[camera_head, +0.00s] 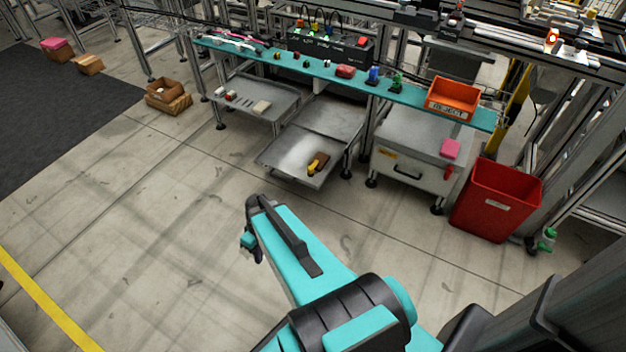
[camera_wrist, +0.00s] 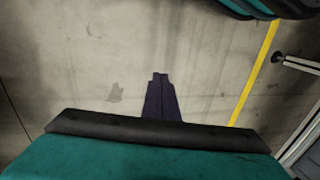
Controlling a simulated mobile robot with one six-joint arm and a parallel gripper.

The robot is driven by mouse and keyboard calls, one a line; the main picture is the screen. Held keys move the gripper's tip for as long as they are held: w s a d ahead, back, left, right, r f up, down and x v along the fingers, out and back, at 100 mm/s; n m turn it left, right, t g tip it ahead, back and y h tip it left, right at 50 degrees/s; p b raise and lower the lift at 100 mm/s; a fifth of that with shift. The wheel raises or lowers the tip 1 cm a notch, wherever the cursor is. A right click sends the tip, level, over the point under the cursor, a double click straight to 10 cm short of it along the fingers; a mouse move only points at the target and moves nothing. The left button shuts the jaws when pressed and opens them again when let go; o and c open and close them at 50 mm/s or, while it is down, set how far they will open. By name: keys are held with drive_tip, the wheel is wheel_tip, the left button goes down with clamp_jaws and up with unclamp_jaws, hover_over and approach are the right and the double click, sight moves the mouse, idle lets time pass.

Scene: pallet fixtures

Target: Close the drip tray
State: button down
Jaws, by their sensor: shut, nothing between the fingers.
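A shallow grey metal tray (camera_head: 283,157), which looks like the drip tray, sticks out below the teal workbench in the head view. It is pulled out toward the open floor, with a small yellow and brown object (camera_head: 318,163) lying on it. My gripper (camera_head: 256,256) is in front of the tray, lower left of it and apart from it, partly hidden by my arm. In the wrist view my gripper's dark fingers (camera_wrist: 160,76) are together, with only bare floor beyond them. The tray does not show in the wrist view.
The teal bench top (camera_head: 415,98) carries an orange bin (camera_head: 453,97) and small parts. A grey drawer cabinet (camera_head: 412,172) and a red bin (camera_head: 497,200) stand right of the tray. Another shelf tray (camera_head: 255,95) is to its left. The floor in front is clear.

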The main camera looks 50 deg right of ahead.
drive_tip(key=w+d+f+n+t+b, duration=0.1)
drive_tip(key=w+d+f+t+b, duration=0.15)
drive_tip(key=w+d+b, duration=0.55)
drive_tip(key=d+r+n+t+h+b, duration=0.1)
drive_tip(key=d+b, duration=0.4)
drive_tip(key=d, duration=1.1)
drive_tip(key=d+r+n+t+h+b, duration=0.2)
drive_tip(key=d+r+t+b, duration=0.2)
drive_tip(key=d, duration=1.2)
drive_tip(key=shift+s+d+r+n+h+b, duration=0.15)
drive_tip(key=shift+d+r+n+h+b, duration=0.2)
drive_tip(key=shift+b, duration=0.9)
drive_tip(key=b, duration=0.4)
hover_over(313, 181)
drive_tip(key=s+a, duration=0.2)
drive_tip(key=a, duration=0.1)
drive_tip(key=f, duration=0.8)
drive_tip(key=shift+d+f, duration=0.15)
drive_tip(key=shift+d, duration=0.1)
drive_tip(key=shift+w+d+b, duration=0.9)
drive_tip(key=shift+w+d, duration=0.05)
drive_tip(key=shift+d, duration=0.2)
drive_tip(key=shift+r, duration=0.2)
